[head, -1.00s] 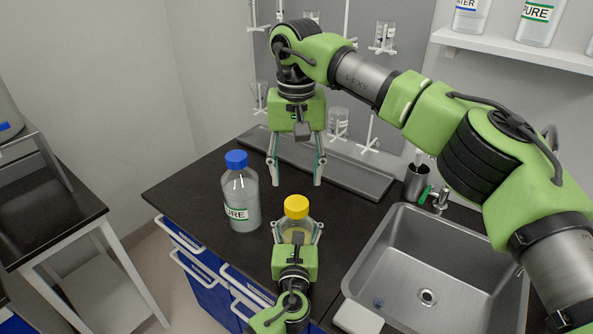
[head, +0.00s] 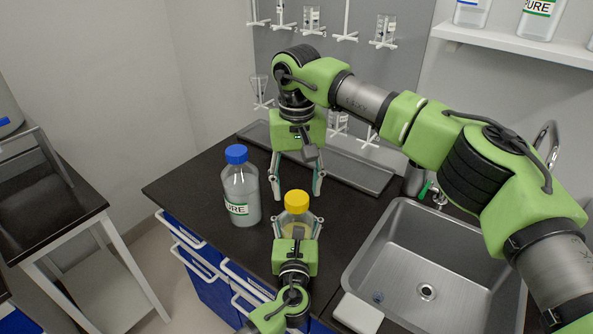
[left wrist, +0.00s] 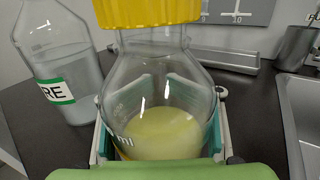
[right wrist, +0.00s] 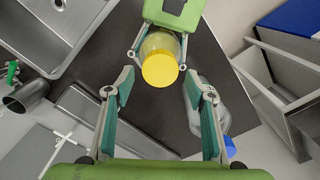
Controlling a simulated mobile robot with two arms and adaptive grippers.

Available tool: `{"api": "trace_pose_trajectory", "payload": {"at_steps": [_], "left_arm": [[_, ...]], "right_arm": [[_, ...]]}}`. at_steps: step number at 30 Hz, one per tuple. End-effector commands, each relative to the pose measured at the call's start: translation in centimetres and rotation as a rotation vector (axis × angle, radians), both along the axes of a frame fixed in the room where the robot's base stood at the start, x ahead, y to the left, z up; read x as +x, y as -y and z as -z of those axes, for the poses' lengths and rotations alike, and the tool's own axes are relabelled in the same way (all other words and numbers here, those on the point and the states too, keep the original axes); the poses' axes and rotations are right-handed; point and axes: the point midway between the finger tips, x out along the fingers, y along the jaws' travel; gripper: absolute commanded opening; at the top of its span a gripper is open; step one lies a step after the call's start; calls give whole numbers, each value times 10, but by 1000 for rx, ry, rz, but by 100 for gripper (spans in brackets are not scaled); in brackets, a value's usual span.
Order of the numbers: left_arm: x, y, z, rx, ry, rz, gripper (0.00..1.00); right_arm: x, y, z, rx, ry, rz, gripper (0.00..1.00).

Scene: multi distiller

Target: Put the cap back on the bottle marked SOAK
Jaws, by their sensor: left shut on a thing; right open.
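A clear bottle (head: 296,228) of pale yellow liquid stands upright, with a yellow cap (head: 297,201) on its top. In the left wrist view the cap (left wrist: 148,12) sits over the neck. No name can be read on this bottle; only "ml" markings show. My left gripper (head: 297,222) is shut around the bottle's body from the front. My right gripper (head: 297,192) is open and empty, pointing down behind the cap. In the right wrist view the cap (right wrist: 160,70) lies between and beyond its spread fingers, not touching them.
A clear bottle with a blue cap, marked PURE (head: 240,190), stands close on the left. A sink (head: 430,270) is at the right, with a grey cup (head: 414,180) behind it. A grey tray (head: 350,170) lies at the back. Bare black counter (head: 195,180) shows at left.

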Motion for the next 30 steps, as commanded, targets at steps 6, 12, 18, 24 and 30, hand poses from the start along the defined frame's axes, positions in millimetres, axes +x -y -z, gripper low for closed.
{"api": "trace_pose_trajectory", "payload": {"at_steps": [6,12,18,24,30], "left_arm": [[-1,1,1,-2,-3,2,0],[-1,1,1,-2,-3,2,0],[-1,1,1,-2,-2,1,0],[-1,1,1,-2,-2,1,0],[-1,1,1,-2,-2,1,0]], "right_arm": [[0,0,25,1,-1,-1,50],[0,0,30,0,0,0,50],[0,0,29,0,0,0,45],[0,0,29,0,0,0,10],[0,0,29,0,0,82,10]]}}
